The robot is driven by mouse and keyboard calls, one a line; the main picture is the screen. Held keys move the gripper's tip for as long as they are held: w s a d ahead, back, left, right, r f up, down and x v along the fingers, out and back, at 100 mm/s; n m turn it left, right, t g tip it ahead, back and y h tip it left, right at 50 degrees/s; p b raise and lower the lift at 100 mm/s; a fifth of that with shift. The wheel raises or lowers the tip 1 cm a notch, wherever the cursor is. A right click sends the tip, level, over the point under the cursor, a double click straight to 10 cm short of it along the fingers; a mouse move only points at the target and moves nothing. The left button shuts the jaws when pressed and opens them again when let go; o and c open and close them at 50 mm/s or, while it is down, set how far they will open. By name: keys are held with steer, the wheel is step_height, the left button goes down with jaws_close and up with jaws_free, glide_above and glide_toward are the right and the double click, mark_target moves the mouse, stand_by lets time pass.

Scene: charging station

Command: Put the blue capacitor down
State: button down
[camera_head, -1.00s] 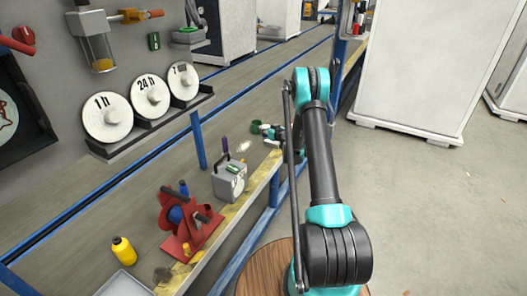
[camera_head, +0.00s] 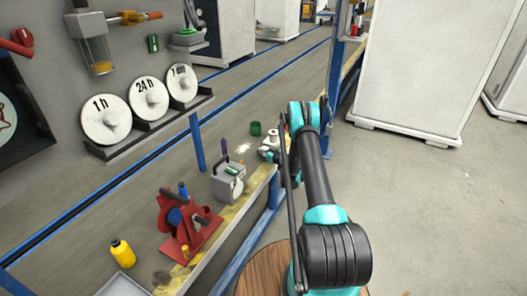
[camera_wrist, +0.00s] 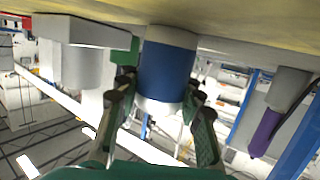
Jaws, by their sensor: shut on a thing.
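The blue capacitor (camera_wrist: 168,68) is a short cylinder with a broad blue band and white ends. In the wrist view it stands between the fingers of my gripper (camera_wrist: 162,108), which is shut on it. The picture is upside down there, with the yellowish bench surface along the top. One white end of the capacitor is at or very near that surface; I cannot tell whether it touches. In the head view my gripper (camera_head: 268,152) is over the bench's right edge, partly hidden by my arm. The capacitor's blue band is not clear there.
The bench (camera_head: 130,205) holds a green cup (camera_head: 255,128) just behind my gripper, a grey meter box (camera_head: 228,183), a red reel stand (camera_head: 190,225) and a yellow bottle (camera_head: 122,252). A purple handle (camera_wrist: 265,132) shows in the wrist view. White cabinets (camera_head: 420,70) stand at right.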

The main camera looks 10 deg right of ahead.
steer(key=c, duration=1)
jaws_free()
